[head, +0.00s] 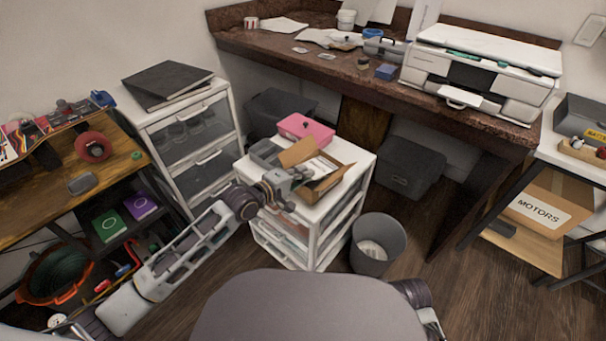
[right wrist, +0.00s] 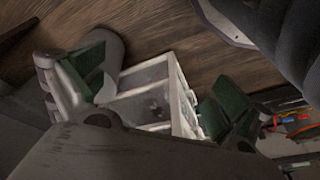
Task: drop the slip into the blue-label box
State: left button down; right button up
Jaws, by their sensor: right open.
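My left gripper (head: 284,182) is over the left side of an open cardboard box (head: 324,190) on a white drawer unit (head: 319,226). White paper (head: 318,166) shows inside the box; I cannot tell whether it is the slip. Whether the left fingers touch the box or hold anything is too small to tell. No blue label can be made out on any box. My right gripper (right wrist: 160,88) is open and empty in the right wrist view, its green-padded fingers wide apart, with the white drawer unit (right wrist: 150,78) beyond them.
A pink box (head: 306,130) and a grey tray (head: 266,153) stand behind the cardboard box. A grey waste bin (head: 377,243) stands on the floor to its right. A box marked MOTORS (head: 538,211) sits on the right shelf. Floor at the lower right is clear.

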pick_arm(q)
jog(key=shift+f, duration=0.1)
dwell(0.3)
jog(key=c, duration=1.6)
grip_release()
jog(key=shift+o, duration=0.2)
jog(key=shift+s+f, duration=0.1)
jog(key=shift+f, duration=0.2)
jog(key=shift+a, duration=0.1)
jog(key=shift+s+a, duration=0.25)
jog(key=shift+s, duration=0.1)
jog(key=r+v, duration=0.1)
jog(key=v, duration=1)
jog(key=shift+w+m, duration=0.15)
jog(key=shift+m, duration=0.15)
